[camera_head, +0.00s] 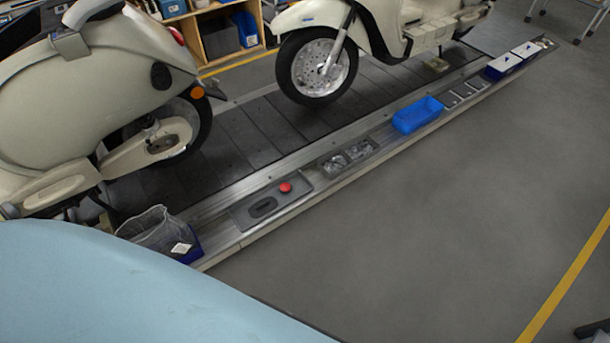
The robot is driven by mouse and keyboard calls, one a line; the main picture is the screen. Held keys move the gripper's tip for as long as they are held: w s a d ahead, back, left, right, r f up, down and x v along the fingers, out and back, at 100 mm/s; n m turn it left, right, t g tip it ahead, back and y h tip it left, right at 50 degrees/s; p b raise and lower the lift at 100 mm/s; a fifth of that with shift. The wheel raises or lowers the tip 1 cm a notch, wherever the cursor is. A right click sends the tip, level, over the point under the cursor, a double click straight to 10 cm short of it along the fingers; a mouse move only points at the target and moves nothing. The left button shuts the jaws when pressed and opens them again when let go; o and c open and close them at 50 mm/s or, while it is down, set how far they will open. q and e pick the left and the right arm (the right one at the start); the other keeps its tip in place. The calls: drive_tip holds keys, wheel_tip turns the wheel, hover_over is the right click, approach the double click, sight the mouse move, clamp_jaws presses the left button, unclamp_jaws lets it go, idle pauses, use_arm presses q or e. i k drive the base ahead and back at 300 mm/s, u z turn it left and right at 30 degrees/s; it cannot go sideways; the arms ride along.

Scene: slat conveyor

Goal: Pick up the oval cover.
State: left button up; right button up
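Two dark oval pieces show, and I cannot tell for sure which is the oval cover. One dark oval (161,76) is upright on the cream side panel of the left scooter (90,85). The other dark oval (263,207) lies on a grey panel (243,217) on the conveyor's edge, left of a red button (285,187). Neither of my grippers is in view.
Along the conveyor edge are a bin with a clear bag (158,230), a grey tray (348,157), a blue bin (418,115) and blue-white boxes (503,65). A second scooter (340,20) stands behind. A pale blue surface (110,290) blocks the lower left.

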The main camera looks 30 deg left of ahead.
sight(264, 206)
drive_tip(key=u, duration=0.3)
drive_tip(key=i, duration=1.05)
drive_tip(key=u, duration=0.7)
